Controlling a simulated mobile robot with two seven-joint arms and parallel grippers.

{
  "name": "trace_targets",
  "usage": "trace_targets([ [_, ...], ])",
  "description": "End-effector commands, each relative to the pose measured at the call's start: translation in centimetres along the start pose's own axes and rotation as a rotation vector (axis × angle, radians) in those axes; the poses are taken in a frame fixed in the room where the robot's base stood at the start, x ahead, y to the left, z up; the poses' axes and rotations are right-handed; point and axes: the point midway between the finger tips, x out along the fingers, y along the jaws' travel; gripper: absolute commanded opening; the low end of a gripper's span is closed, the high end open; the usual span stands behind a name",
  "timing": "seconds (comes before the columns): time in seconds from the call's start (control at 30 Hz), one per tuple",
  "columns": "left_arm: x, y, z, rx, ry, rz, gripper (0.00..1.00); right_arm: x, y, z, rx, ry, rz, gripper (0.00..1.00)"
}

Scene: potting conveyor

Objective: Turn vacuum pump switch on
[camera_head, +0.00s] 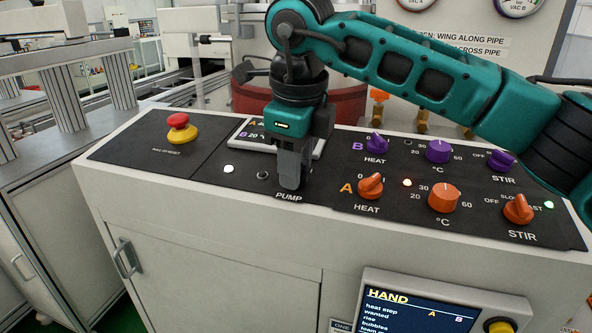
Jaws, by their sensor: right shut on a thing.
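My right gripper (289,184) reaches down from above onto the black control panel (210,172), right above the PUMP label (288,197). Its fingers are together and cover the spot where the pump switch sits, so the switch itself is hidden and its position cannot be seen. A white lit lamp (228,169) and a small dark round fitting (263,175) are to the left of the fingers. My left gripper is not in view.
A red and yellow stop button (182,128) is at the panel's left. Orange heat (370,186), temperature (443,198) and stir (518,209) knobs stand close on the right, with purple knobs (438,151) behind. A small display (247,130) is partly behind my gripper.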

Motion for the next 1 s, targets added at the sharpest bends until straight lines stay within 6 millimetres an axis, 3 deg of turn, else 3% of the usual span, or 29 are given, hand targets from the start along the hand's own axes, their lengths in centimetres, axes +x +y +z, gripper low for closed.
trace_targets([
  [0.3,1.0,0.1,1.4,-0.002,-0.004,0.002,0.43,0.1,0.1,0.0,0.254,0.0,-0.023,0.07],
  [0.5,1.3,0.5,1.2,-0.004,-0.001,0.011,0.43,0.1,0.1,0.0,0.358,0.001,-0.031,0.07],
  [1.0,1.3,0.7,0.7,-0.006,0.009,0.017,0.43,0.0,0.1,0.0,0.435,0.002,-0.037,0.07],
])
